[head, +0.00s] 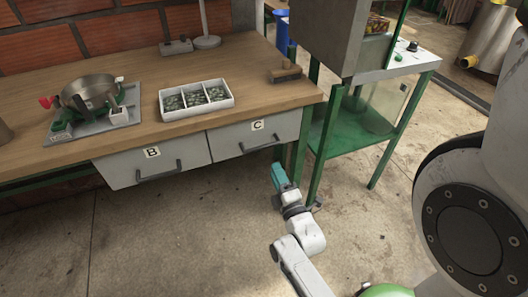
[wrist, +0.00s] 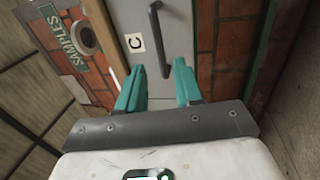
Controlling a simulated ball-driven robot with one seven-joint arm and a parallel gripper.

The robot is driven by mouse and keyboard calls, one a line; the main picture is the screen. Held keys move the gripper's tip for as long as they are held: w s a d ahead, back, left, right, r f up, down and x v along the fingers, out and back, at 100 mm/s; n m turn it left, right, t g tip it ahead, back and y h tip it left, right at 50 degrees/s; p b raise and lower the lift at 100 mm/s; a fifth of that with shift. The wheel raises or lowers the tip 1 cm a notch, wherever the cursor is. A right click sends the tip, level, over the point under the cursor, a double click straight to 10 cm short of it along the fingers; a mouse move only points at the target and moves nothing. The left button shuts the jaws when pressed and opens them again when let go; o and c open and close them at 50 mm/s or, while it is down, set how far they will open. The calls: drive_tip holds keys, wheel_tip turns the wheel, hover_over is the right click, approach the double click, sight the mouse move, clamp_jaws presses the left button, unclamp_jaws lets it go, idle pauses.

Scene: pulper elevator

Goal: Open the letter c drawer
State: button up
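The letter c drawer (head: 225,142) is a grey-white front under the wooden worktop in the head view, with a "C" label (head: 257,125) and a dark bar handle (head: 259,146). It looks shut. My gripper (head: 279,175) has teal fingers and is just right of and below that handle in the head view. In the wrist view, the drawer front (wrist: 185,15) and its handle (wrist: 158,40) lie ahead of my open gripper (wrist: 161,80), with the handle lined up with the gap between the fingers. The gripper is empty; I see no contact with the handle.
The B drawer (head: 130,165) is to the left, also shut. A white tray with compartments (head: 195,112), a metal pan device (head: 90,95) and a brush (head: 285,73) are on the worktop (head: 150,60). A green-framed stand (head: 330,150) is close right of my gripper.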

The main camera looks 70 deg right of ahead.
sight(264, 147)
drive_tip(key=x, duration=1)
drive_tip(key=shift+w+d+r, duration=0.15)
drive_tip(key=shift+w+d, duration=0.05)
drive_tip(key=shift+d, duration=0.05)
clamp_jaws()
